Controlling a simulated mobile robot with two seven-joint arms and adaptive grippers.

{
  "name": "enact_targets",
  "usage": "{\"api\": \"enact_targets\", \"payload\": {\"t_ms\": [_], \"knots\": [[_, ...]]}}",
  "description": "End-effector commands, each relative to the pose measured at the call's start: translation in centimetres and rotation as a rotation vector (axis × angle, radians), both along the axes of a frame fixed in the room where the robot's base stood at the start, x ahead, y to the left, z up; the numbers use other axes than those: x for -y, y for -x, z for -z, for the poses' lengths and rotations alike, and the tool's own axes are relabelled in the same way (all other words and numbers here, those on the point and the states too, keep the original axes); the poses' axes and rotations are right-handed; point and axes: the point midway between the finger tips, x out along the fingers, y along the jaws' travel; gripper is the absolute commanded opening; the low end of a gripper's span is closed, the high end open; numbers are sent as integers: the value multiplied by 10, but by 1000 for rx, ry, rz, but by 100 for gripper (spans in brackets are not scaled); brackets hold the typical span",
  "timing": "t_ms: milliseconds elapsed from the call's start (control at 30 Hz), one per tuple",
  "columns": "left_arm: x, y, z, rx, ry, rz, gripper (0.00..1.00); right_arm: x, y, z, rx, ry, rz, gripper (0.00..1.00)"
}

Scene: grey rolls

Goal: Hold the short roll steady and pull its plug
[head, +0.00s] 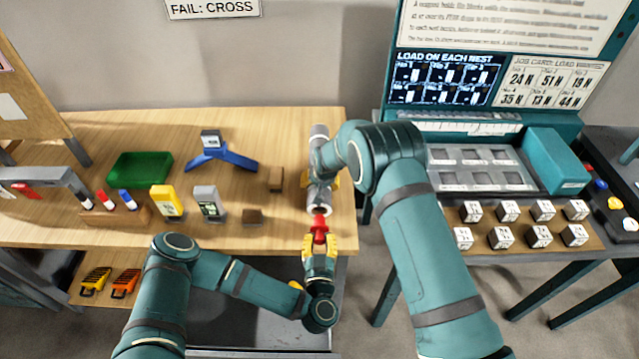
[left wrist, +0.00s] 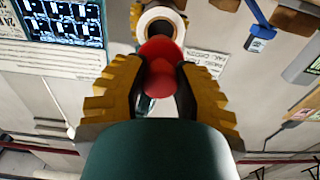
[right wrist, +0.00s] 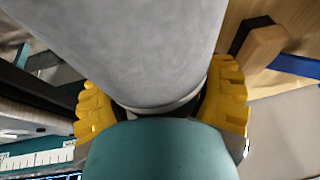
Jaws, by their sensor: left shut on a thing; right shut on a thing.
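The short grey roll (head: 319,134) lies near the table's right edge, its long side pointing toward me. My right gripper (head: 320,181) is shut around its body; the right wrist view shows the roll's grey side (right wrist: 140,45) between the yellow fingers. The red plug (head: 319,229) is at the roll's near end. My left gripper (head: 319,245) is shut on the plug from the near side. In the left wrist view the plug (left wrist: 160,65) sits between the fingers in front of the roll's pale ring end (left wrist: 158,18).
Wooden blocks (head: 276,179) lie left of the roll, with a blue stand (head: 222,159), green tray (head: 140,168) and yellow device (head: 167,202) further left. The wooden table's (head: 275,125) back area is fairly clear. A teal station with white cubes (head: 505,211) stands right, across a gap.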

Motion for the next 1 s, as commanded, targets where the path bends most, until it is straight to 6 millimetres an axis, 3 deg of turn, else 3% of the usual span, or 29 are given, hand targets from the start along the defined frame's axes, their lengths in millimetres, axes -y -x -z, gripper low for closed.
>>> {"api": "enact_targets", "payload": {"t_ms": [500,867,900,933,1000], "knots": [[0,0,-38,1,0,1,7,0,-1,-1,2,-1,0,28],[0,0,-42,0,0,0,7,0,-1,-1,2,-1,0,28],[0,0,-42,0,0,0,7,0,-1,-1,2,-1,0,85],[0,0,-42,0,0,0,7,0,-1,-1,2,-1,0,95],[0,0,-42,0,0,0,7,0,0,-1,2,-1,0,100]]}}
